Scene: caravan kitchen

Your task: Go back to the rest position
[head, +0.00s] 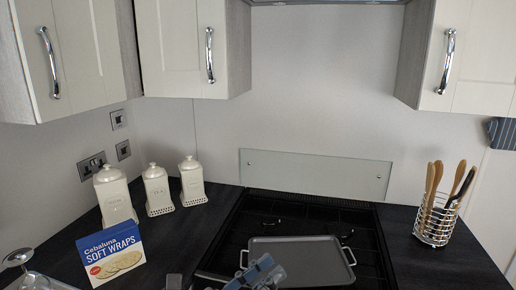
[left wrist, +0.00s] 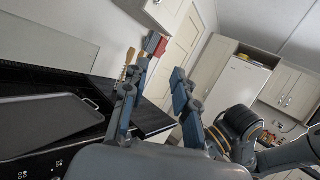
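My left gripper (head: 257,273) shows at the bottom edge of the head view, in front of the grey tray on the hob. In the left wrist view my left gripper (left wrist: 154,82) has its two blue-grey fingers spread apart, with nothing visible between them. The grey rectangular tray (head: 298,262) with light handles lies on the black hob (head: 372,268); the tray also shows at the left of the left wrist view (left wrist: 45,122). My right gripper is not seen in either view.
A blue Soft Wraps box (head: 112,252) and three cream canisters (head: 157,190) stand left of the hob. A wire utensil holder (head: 434,222) stands on the right. A glass panel (head: 315,175) backs the hob. Wall cupboards (head: 180,45) hang above. The counter around the utensil holder is clear.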

